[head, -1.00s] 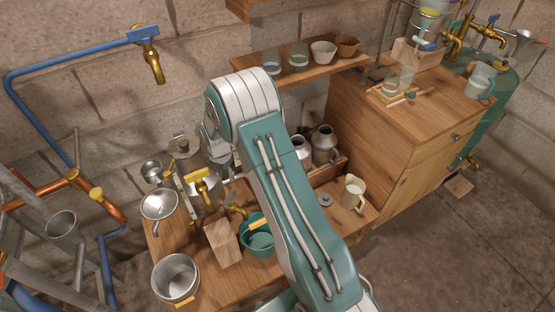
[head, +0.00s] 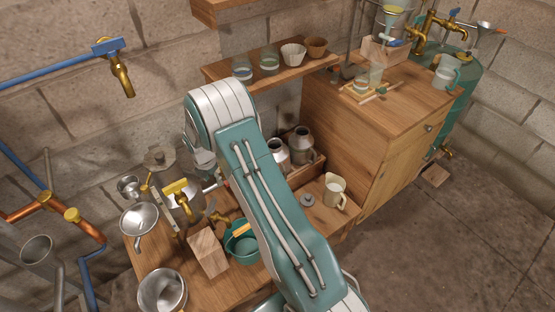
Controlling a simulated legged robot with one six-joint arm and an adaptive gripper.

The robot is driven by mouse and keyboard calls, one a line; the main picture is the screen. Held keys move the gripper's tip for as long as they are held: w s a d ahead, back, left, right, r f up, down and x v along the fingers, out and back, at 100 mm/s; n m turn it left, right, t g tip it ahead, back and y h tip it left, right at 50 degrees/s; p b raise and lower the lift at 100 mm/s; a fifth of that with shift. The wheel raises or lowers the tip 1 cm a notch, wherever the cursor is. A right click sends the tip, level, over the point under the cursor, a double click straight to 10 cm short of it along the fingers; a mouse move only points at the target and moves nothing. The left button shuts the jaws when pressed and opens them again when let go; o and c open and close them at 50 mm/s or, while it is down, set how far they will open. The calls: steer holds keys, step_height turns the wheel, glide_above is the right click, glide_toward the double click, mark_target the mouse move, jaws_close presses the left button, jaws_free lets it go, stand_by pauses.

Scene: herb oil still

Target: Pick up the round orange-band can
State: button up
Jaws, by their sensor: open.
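I cannot make out an orange band on any can. Two round grey metal cans with narrow necks stand side by side in a wooden crate behind my arm, the left one (head: 277,152) partly covered by my arm and the right one (head: 301,146) clearer. An open round metal pot (head: 162,291) stands at the front left of the bench. My arm's elbow rises in the middle of the head view and a grey-teal lower part of it shows just left of the cans. My gripper itself is hidden behind the arm, so its distance to the cans cannot be seen.
The wooden bench (head: 205,284) holds a wooden block (head: 208,252), a teal pot (head: 243,248), a metal funnel (head: 139,219) and brass taps. A cream jug (head: 334,190) stands right of my arm. A shelf (head: 272,74) with several cups hangs above; a wooden cabinet (head: 340,120) stands right.

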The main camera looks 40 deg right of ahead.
steer(key=d+f+m+h, duration=0.15)
steer(key=d+f, duration=0.25)
steer(key=d, duration=0.5)
steer(key=d+f+m+h, duration=0.1)
steer(key=d+f+m, duration=0.25)
steer(key=d, duration=0.55)
steer(key=d+f+m+h, duration=0.1)
steer(key=d+f, duration=0.3)
steer(key=d, duration=0.5)
steer(key=shift+w+d+x, duration=0.1)
steer(key=shift+x, duration=1.7)
steer(key=shift+w+d+x, duration=0.15)
steer(key=shift+x, duration=1.65)
steer(key=shift+w+d+x, duration=0.1)
steer(key=shift+x, duration=1.7)
steer(key=shift+r, duration=0.15)
jaws_close()
steer(key=shift+h, duration=0.25)
